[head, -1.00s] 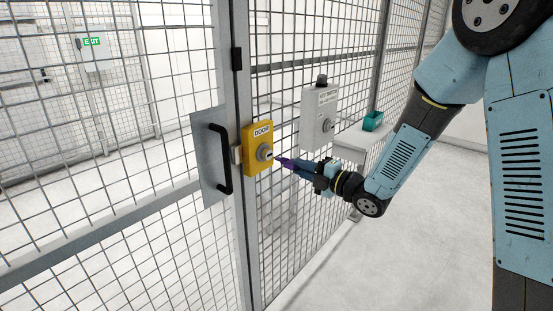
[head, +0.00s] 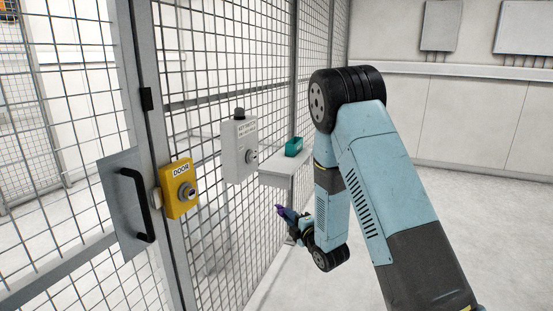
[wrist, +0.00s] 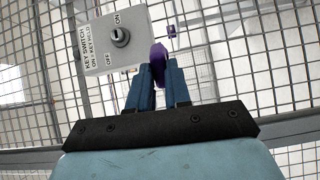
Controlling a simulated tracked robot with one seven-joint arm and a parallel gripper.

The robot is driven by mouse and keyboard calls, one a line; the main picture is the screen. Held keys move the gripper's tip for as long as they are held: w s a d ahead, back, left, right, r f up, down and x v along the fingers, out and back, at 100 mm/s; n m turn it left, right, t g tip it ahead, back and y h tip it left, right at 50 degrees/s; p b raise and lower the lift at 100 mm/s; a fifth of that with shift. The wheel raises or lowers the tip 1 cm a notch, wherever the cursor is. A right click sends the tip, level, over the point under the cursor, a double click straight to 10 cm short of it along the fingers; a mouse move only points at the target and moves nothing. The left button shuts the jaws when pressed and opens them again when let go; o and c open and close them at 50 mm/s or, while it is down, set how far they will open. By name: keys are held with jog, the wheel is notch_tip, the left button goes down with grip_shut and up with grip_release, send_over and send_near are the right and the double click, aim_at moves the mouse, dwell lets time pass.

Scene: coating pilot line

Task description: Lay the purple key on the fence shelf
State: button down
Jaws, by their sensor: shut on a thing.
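My gripper (head: 287,216) is shut on the purple key (head: 279,209), in front of the mesh fence and below the fence shelf. In the wrist view the blue fingers (wrist: 158,88) close on the purple key (wrist: 158,62), which points away from my gripper; a small purple piece beyond looks like its far end. The fence shelf (head: 272,179) is a pale ledge on the fence, above and near my gripper in the head view. The key touches neither shelf nor switch in the head view.
A teal bin (head: 294,146) stands at the shelf's far end; its near part is bare. A grey key switch box (head: 238,152) is left of the shelf. A yellow DOOR box (head: 179,188) and black handle (head: 142,205) are further left. The floor at right is clear.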

jog(key=d+f+m+t+h, duration=0.1)
jog(key=d+f+m+h, duration=0.2)
jog(key=d, duration=0.6)
jog(key=d+f+m+t+h, duration=0.1)
jog(key=d+f+m+h, duration=0.2)
jog(key=d+f+h, duration=0.3)
jog(key=w+d, duration=0.1)
jog(key=d, duration=0.3)
jog(key=shift+f, duration=0.2)
jog(key=shift+s, duration=0.15)
